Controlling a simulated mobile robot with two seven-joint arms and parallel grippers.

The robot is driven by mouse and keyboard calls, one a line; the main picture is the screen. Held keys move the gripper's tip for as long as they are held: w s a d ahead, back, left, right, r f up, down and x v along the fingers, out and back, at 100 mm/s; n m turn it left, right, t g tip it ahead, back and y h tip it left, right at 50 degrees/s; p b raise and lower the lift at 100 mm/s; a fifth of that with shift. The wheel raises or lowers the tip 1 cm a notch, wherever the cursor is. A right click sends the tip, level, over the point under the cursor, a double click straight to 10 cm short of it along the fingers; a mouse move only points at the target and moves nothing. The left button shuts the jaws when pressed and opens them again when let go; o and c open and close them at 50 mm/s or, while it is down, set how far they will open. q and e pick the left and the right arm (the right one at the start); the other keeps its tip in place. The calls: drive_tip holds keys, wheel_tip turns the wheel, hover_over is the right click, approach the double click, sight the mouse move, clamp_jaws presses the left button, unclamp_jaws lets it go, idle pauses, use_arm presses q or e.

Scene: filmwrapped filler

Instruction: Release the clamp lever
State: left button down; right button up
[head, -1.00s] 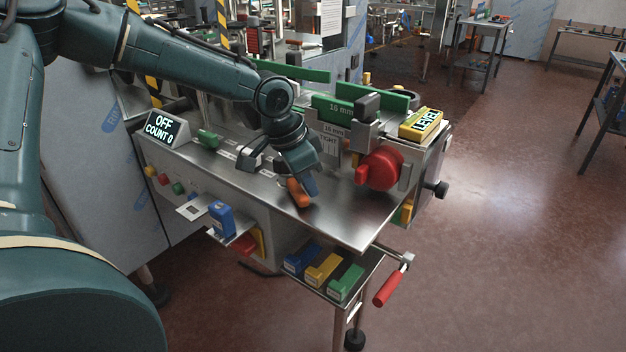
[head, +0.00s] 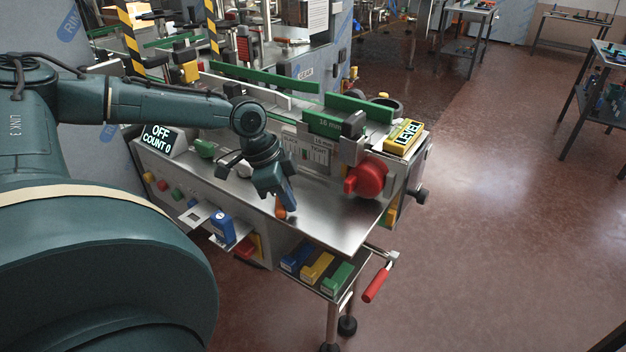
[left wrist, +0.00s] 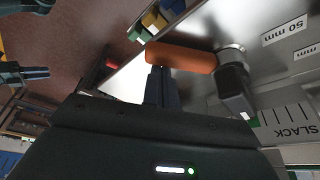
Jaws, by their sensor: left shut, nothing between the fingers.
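The clamp lever has an orange handle (head: 280,209), low over the steel deck of the machine. In the left wrist view the orange handle (left wrist: 185,56) lies crosswise, joined at its right end to a metal pivot and a dark block. My left gripper (head: 289,202) points down beside the handle and hides part of it. In the left wrist view its fingers (left wrist: 158,80) are shut with nothing between them, and their tips appear to be against the handle's side. Whether they truly touch is hard to tell.
A red knob (head: 367,178) and a yellow LEVEL block (head: 404,136) stand at the deck's right. A display (head: 161,138) reads OFF, COUNT 0. Green rails (head: 335,121) run behind. A red-handled crank (head: 376,284) sticks out below the deck's front right corner. Front deck is clear.

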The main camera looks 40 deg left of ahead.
use_arm(q)
drive_tip(key=shift+s+a+m, duration=0.25)
drive_tip(key=shift+m, duration=0.15)
drive_tip(key=shift+s+a+f+m+g+h+b, duration=0.15)
drive_tip(key=shift+s+a+m+g+h+b, duration=0.25)
drive_tip(key=shift+m, duration=0.6)
drive_tip(key=shift+s+a+m, duration=0.2)
drive_tip(key=shift+a+m, duration=0.1)
drive_tip(key=shift+m, duration=0.1)
drive_tip(key=shift+s+a+m+g+b, duration=0.35)
drive_tip(key=shift+a+m, duration=0.3)
drive_tip(key=shift+m, duration=0.35)
drive_tip(key=shift+s+a, duration=0.2)
drive_tip(key=shift+a, duration=0.1)
use_arm(e)
drive_tip(key=shift+w+a, duration=0.15)
drive_tip(key=shift+w, duration=0.2)
use_arm(q)
drive_tip(key=shift+a, duration=0.15)
use_arm(e)
drive_tip(key=shift+s, duration=0.1)
